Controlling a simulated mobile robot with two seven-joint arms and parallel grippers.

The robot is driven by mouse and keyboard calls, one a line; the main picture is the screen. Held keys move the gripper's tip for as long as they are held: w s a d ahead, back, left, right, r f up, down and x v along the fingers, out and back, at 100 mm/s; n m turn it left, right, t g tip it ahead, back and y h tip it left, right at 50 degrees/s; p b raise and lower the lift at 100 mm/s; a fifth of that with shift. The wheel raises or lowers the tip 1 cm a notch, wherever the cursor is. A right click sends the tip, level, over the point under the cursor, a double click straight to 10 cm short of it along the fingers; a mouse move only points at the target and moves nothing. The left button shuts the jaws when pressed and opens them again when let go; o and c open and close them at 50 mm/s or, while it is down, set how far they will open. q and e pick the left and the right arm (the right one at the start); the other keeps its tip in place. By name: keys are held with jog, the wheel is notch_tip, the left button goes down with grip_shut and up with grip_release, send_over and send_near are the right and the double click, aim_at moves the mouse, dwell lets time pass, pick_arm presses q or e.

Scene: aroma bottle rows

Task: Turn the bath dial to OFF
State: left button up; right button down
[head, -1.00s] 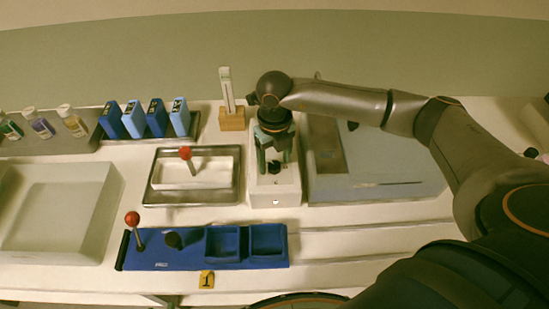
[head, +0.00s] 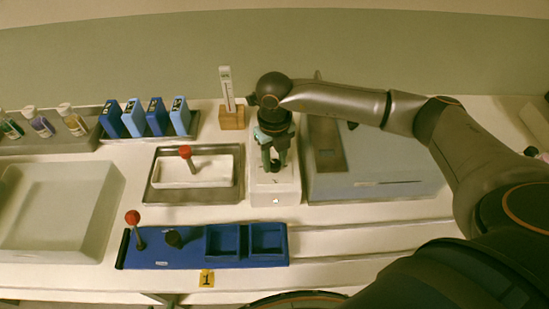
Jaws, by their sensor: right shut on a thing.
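A small white box-shaped unit (head: 286,188) stands right of the middle of the bench. Its dark dial (head: 275,168) sits on the top face, mostly covered by my fingers. My right gripper (head: 274,164) points down over the unit and is shut on the dial. I cannot read the dial's markings or tell which way it points. My left gripper is out of view.
Left of the unit is a metal tray (head: 160,200) with a white dish and a red-topped stick. In front lies a blue rack (head: 190,262). A grey box (head: 385,190) stands close on the right, and a thermometer (head: 227,90) in a wooden block is behind.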

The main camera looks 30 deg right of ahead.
dwell(0.3)
jog(key=n+b, duration=0.3)
jog(key=b, duration=0.1)
jog(key=shift+f+n, duration=0.15)
jog(key=shift+n, duration=0.25)
jog(key=n+b, duration=0.2)
jog(key=shift+n, duration=0.4)
jog(key=shift+n+b, duration=0.5)
jog(key=shift+n, duration=0.2)
jog(key=shift+r, duration=0.2)
jog(key=c, duration=0.5)
grip_release()
